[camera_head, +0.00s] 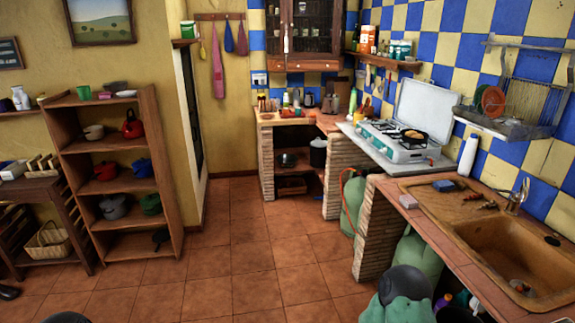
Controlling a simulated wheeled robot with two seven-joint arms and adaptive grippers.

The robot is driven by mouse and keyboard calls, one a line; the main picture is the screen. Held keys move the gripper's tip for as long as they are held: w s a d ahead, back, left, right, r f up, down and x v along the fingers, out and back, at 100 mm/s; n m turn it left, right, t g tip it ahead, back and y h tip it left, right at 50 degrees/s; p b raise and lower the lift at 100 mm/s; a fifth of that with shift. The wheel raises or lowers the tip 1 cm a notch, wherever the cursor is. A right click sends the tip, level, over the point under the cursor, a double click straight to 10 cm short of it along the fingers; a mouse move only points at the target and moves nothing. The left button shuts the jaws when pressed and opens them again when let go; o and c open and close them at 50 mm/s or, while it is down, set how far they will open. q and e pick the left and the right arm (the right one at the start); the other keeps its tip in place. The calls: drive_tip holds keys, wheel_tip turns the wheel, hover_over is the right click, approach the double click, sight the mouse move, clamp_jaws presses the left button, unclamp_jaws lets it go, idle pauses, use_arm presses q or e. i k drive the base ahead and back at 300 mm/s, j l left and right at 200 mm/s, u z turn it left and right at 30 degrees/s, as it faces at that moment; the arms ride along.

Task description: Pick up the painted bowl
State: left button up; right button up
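I cannot pick out a painted bowl for certain. A small pale cup or bowl (93,132) sits on the second level of the wooden shelf unit (168,190) at the left; any painted pattern is too small to tell. A white shallow dish (125,93) lies on top of that unit. An orange round dish (493,101) stands in the wall rack at the right; I cannot tell if it is a plate or a bowl. Neither of my grippers is in view.
The tiled floor (235,262) is open in the middle. A brick counter with a sink (520,258) runs along the right, and a stove (395,140) with a pan (413,136) stands behind it. A low table with a wicker basket (48,242) is at the left.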

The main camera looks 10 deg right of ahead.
sight(286, 161)
drive_tip(key=i, duration=4.65)
drive_tip(key=i+z, duration=0.25)
drive_tip(key=i, duration=0.25)
drive_tip(key=i+j+z, duration=0.25)
drive_tip(key=i, duration=0.25)
drive_tip(key=i+j+z, duration=0.25)
drive_tip(key=i, duration=0.2)
drive_tip(key=i+j+z, duration=0.25)
drive_tip(key=i, duration=0.2)
drive_tip(key=i+j+z, duration=0.5)
drive_tip(key=k+l, duration=0.05)
